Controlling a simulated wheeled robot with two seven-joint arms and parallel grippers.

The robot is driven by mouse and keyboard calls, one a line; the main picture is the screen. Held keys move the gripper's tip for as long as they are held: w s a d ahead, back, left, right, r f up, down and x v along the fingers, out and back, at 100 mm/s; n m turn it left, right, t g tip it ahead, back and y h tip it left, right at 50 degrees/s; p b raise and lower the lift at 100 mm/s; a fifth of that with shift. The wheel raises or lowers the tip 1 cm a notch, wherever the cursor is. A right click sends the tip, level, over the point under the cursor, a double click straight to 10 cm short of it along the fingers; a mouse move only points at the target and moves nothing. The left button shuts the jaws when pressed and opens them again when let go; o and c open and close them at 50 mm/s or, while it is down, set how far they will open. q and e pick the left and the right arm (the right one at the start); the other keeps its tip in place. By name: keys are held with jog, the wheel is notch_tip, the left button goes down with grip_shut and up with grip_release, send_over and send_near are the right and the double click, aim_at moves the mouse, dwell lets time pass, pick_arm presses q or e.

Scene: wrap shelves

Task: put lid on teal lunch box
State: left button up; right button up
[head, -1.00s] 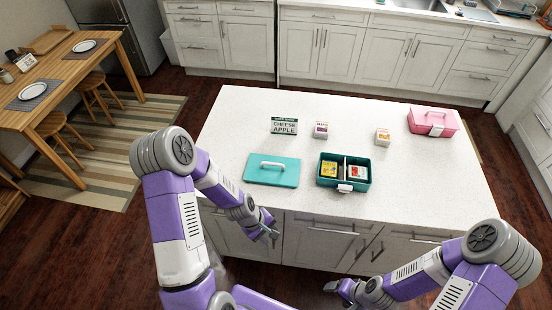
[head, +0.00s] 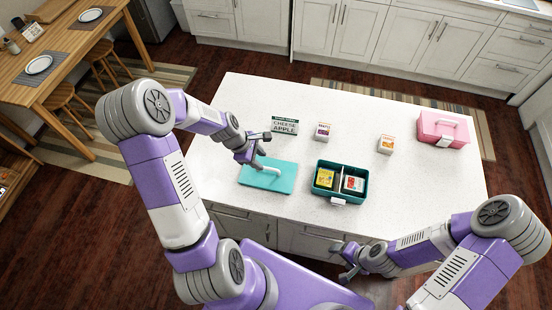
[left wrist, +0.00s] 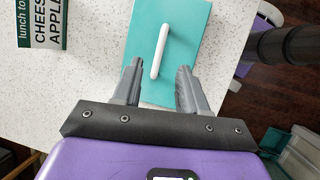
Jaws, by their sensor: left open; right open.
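The teal lid (head: 278,181) lies flat on the white island, left of the teal lunch box (head: 361,192). Its white handle also shows in the left wrist view (left wrist: 160,51). The lunch box is open, with a yellow item (head: 324,178) in its left compartment and a red and white item (head: 353,184) in its right one. My left gripper (head: 256,160) is open and above the lid; in the left wrist view its fingers (left wrist: 157,88) point towards the handle, with nothing between them. My right gripper (head: 347,267) is open and empty, off the island's front edge.
A green and white sign (head: 285,125) reading CHEESE APPLE stands behind the lid. Two small boxes, one with purple (head: 322,131) and one with orange (head: 386,145), stand behind the lunch box. A pink lunch box (head: 442,130) stands at the back right. The island's right side is clear.

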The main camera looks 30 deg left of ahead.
aim_at(266, 169)
pick_arm(q)
jog(key=shift+x, duration=1.25)
jog(key=shift+a+p+x, duration=0.15)
jog(key=shift+p+x, duration=0.05)
jog(key=shift+x, duration=1)
jog(key=shift+a+p+x, duration=0.15)
jog(key=shift+p+x, duration=0.05)
jog(key=shift+x, duration=1.05)
jog(key=shift+s+f, duration=0.1)
grip_shut()
